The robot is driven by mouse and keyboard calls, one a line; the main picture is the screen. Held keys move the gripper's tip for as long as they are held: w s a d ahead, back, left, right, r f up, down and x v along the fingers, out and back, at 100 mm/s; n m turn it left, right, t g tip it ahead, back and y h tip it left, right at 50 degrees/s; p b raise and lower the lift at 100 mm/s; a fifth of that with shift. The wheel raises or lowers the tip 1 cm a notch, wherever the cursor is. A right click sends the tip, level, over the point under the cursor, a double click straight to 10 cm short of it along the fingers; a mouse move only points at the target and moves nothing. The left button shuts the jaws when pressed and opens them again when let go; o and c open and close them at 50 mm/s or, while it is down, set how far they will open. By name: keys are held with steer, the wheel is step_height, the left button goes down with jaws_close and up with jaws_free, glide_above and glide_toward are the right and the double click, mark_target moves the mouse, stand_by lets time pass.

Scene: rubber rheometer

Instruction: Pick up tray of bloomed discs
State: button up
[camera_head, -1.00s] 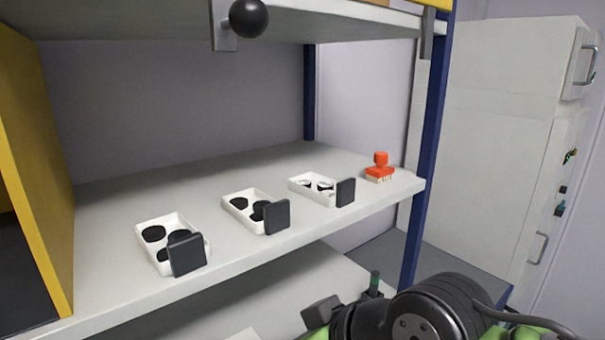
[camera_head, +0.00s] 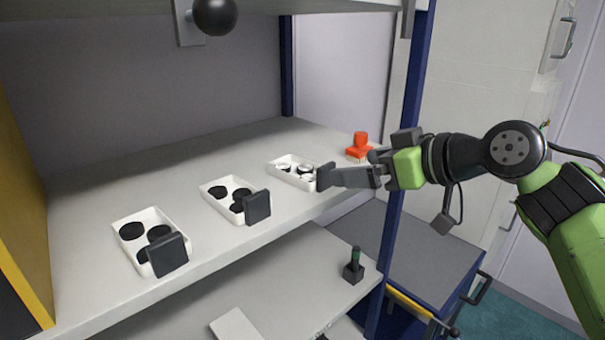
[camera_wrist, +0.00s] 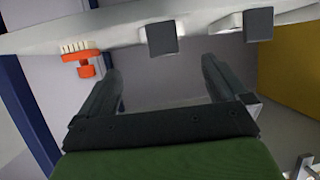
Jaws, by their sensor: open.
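The tray of bloomed discs (camera_head: 283,174) is a small white tray on the shelf, the rightmost of three, holding discs with whitish, pale-marked faces. A dark square plate (camera_head: 325,176) stands at its front end; in the wrist view this plate (camera_wrist: 162,38) hangs near the top, as that picture is upside down. My gripper (camera_head: 345,178) reaches in from the right, its fingers close to the plate in the head view and partly overlapping it. In the wrist view my gripper (camera_wrist: 158,78) is open and empty, with the plate beyond and between the fingertips.
Two similar white trays with black discs, the middle one (camera_head: 206,184) and the left one (camera_head: 117,222), stand on the shelf (camera_head: 200,270). A blue post (camera_head: 408,90) rises behind my wrist.

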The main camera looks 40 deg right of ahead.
mark_target(317, 172)
steer(key=x, duration=1.1)
steer(key=shift+s+a+f, duration=0.1)
steer(key=shift+a+f, duration=0.05)
steer(key=shift+a, duration=0.15)
steer(key=shift+s, duration=0.15)
